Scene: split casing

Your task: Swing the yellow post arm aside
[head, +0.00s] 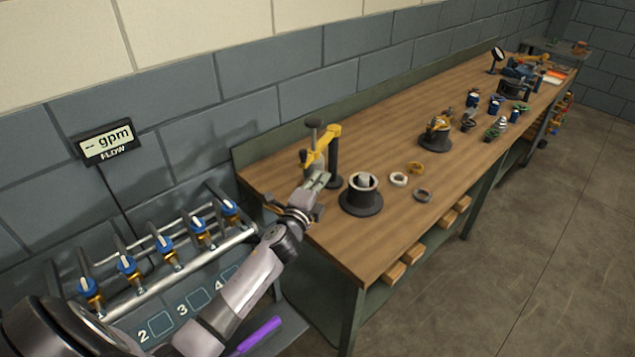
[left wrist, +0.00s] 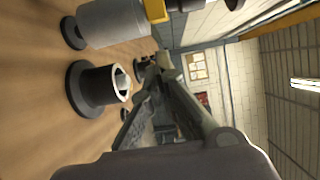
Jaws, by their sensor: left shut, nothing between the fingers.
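My left gripper (head: 319,181) is shut and empty, low in front of the post and just below the yellow arm. In the left wrist view, its fingers (left wrist: 160,72) converge near a yellow piece (left wrist: 155,10) and a grey cylinder (left wrist: 108,22). I cannot tell whether the fingertips touch the arm or post. My right gripper is not in view.
A dark flanged casing (head: 361,203) stands just right of my left gripper. Loose rings (head: 398,180) lie beyond it on the wooden bench (head: 300,232). A valve rack (head: 170,262) with blue handles is at left. A brass-coloured assembly (head: 435,134) stands farther along.

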